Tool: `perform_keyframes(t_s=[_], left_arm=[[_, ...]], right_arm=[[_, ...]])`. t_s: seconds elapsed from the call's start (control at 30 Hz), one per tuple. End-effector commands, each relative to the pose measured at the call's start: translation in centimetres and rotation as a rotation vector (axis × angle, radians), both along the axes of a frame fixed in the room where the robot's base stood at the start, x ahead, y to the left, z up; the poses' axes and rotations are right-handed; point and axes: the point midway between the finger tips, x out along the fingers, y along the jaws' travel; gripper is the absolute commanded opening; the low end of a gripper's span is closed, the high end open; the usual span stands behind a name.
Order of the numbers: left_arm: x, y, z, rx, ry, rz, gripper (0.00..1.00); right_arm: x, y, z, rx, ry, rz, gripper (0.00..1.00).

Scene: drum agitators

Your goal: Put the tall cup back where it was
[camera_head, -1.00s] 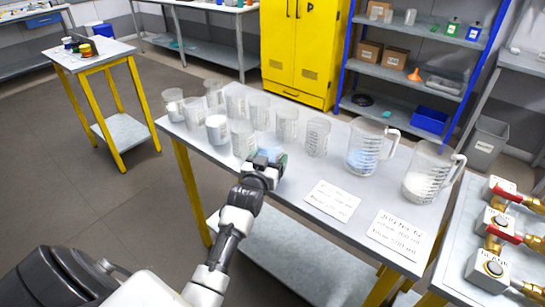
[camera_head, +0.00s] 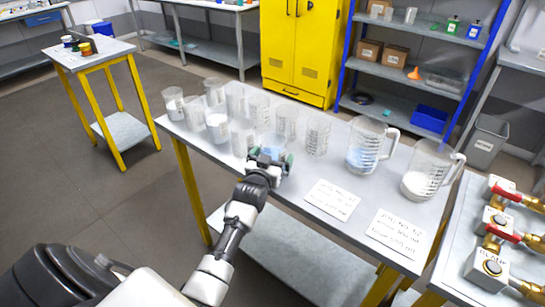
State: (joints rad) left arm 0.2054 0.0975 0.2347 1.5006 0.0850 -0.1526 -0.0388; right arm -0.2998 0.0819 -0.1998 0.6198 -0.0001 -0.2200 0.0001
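Several clear cups stand in rows on the grey table (camera_head: 285,187). They include a cup with white content (camera_head: 217,126), a cup at the far left end (camera_head: 174,104), a cup just left of my gripper (camera_head: 242,141) and a ribbed cup (camera_head: 317,136) at the right end. I cannot tell which is the tall cup. My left gripper (camera_head: 270,157) is at the front of the rows. Something pale blue shows between and behind its fingers, and its grip is hidden by its own body. My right gripper is not in view.
Two handled measuring jugs, one with blue content (camera_head: 366,148) and one with white (camera_head: 428,174), stand right of the cups. Two paper cards (camera_head: 332,199) (camera_head: 399,233) lie in front of them. Red-handled valves (camera_head: 500,222) are on a bench at the right.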

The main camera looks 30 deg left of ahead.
Motion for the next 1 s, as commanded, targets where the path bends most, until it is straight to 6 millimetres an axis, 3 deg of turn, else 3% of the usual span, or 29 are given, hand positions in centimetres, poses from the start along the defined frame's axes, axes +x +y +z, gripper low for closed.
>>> perform_keyframes(t_s=[0.33,0.8,1.0], left_arm=[[-0.8,-0.2,0.1,0.000,0.001,0.000,1.00],[-9.7,-2.3,0.0,0.000,0.002,0.000,1.00],[-11.5,-2.8,0.1,0.000,0.001,0.000,1.00]], right_arm=[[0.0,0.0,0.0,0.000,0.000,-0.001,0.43],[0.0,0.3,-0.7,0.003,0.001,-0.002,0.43],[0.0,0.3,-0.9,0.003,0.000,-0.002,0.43]])
